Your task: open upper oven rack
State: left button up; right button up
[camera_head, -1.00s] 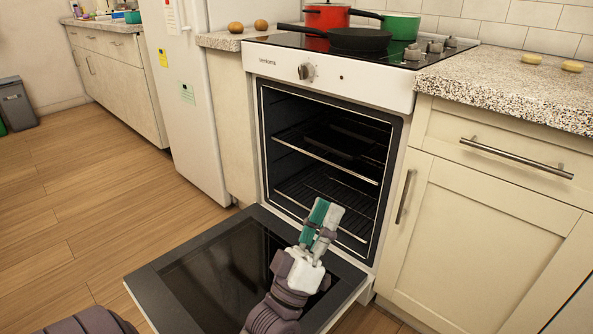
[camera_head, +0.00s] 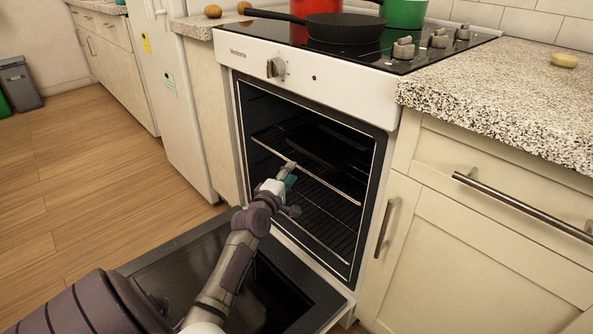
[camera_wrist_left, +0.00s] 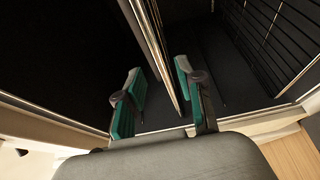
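The oven is open, its door (camera_head: 180,270) folded down flat. The upper oven rack (camera_head: 335,187) is inside the cavity, its pale front bar running across the opening. My left gripper (camera_head: 289,172) is at the middle of that front bar. In the left wrist view, my left gripper (camera_wrist_left: 158,80) has its two teal-padded fingers apart, and the upper rack's metal bars (camera_wrist_left: 160,50) run between them. The bars look closer to the right finger; I cannot tell whether they touch. A lower rack (camera_head: 325,225) sits below, partly hidden by my gripper. My right gripper is not in view.
A black pan (camera_head: 345,28), a red pot (camera_head: 290,8) and a green pot (camera_head: 405,12) stand on the cooktop above. A cabinet with a vertical handle (camera_head: 388,228) is right of the oven. Open floor (camera_head: 100,185) lies to the left.

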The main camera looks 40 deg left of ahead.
pick_arm(q)
jog(key=b+x, duration=0.1)
jog(key=x, duration=0.3)
jog(key=shift+w+a, duration=0.1)
jog(key=shift+w, duration=0.3)
grip_shut()
